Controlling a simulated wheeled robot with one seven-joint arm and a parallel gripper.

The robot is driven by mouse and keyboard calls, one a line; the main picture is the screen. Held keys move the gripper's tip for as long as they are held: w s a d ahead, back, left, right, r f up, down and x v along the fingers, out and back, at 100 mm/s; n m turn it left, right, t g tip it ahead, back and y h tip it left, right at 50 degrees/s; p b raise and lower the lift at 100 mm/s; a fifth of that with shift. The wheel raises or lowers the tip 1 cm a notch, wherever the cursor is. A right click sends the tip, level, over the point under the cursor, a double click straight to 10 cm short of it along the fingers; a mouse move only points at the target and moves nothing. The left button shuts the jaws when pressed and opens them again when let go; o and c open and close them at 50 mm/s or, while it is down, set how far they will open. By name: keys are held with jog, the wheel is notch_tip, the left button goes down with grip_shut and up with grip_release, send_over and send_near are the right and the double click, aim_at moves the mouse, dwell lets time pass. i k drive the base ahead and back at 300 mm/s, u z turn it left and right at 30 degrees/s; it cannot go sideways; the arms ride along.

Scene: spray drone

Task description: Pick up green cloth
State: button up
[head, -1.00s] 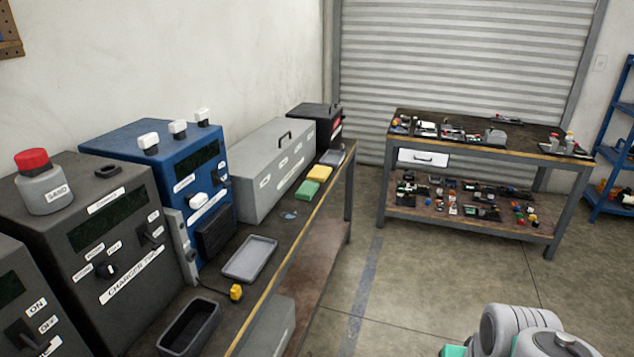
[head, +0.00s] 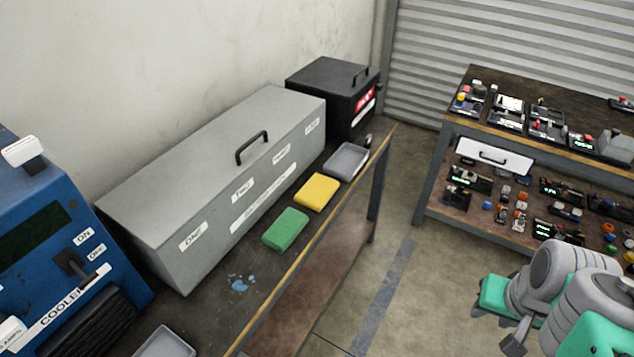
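The green cloth (head: 286,230) is a folded, block-like pad lying on the dark workbench top, in front of the long grey box. A yellow cloth (head: 316,192) of similar shape lies just behind it. A blue wet patch (head: 240,284) is on the bench nearer to me. My arm shows at the lower right over the floor, well apart from the cloth. A small dark part at its lower end (head: 513,343) may be my gripper, but its fingers cannot be made out.
The long grey box (head: 222,170) backs the cloths. A grey tray (head: 347,160) and a black box (head: 335,92) stand farther along. The blue cooler unit (head: 55,230) is at left. The bench's yellow front edge (head: 300,262) borders open floor (head: 400,300). A second bench (head: 450,125) stands at right.

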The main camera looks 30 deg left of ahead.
aim_at(280, 235)
jog(key=i, duration=1.8)
jog(key=u, duration=4.9)
jog(key=i, duration=0.45)
jog(key=u, duration=0.05)
